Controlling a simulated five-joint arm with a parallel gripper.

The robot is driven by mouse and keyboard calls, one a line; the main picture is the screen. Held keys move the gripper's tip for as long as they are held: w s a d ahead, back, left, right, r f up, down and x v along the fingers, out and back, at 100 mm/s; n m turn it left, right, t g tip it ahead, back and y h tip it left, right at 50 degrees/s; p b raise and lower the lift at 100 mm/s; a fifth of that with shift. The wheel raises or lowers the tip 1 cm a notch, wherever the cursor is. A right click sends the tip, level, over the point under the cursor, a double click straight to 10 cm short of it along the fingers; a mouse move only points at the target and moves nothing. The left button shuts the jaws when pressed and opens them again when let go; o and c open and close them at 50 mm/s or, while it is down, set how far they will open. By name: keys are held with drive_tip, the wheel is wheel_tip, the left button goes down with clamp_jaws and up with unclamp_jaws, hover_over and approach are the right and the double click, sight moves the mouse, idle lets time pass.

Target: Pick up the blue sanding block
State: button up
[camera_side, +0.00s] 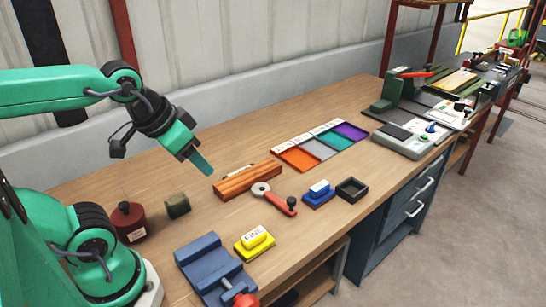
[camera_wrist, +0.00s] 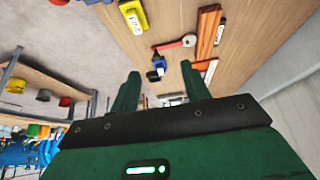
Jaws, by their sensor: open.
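The blue sanding block (camera_side: 319,195) lies on the wooden bench near its front edge, with a white-labelled top. In the wrist view the blue sanding block (camera_wrist: 154,75) appears small and distant between the fingers. My gripper (camera_side: 203,168) is above the bench, to the left of the block and well apart from it, pointing down and right. In the wrist view my gripper (camera_wrist: 160,69) has its two green fingers spread, with nothing held between them.
A red-handled round tool (camera_side: 275,199) and a black tray (camera_side: 352,190) flank the block. An orange wooden block (camera_side: 247,182), a yellow block (camera_side: 254,244), a blue vise (camera_side: 212,265) and a coloured sorting tray (camera_side: 320,147) stand around. Bare bench lies at the back.

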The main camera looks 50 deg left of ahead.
drive_tip(key=shift+o, duration=0.2)
drive_tip(key=o, duration=0.6)
drive_tip(key=shift+c, duration=0.2)
drive_tip(key=shift+w, duration=0.1)
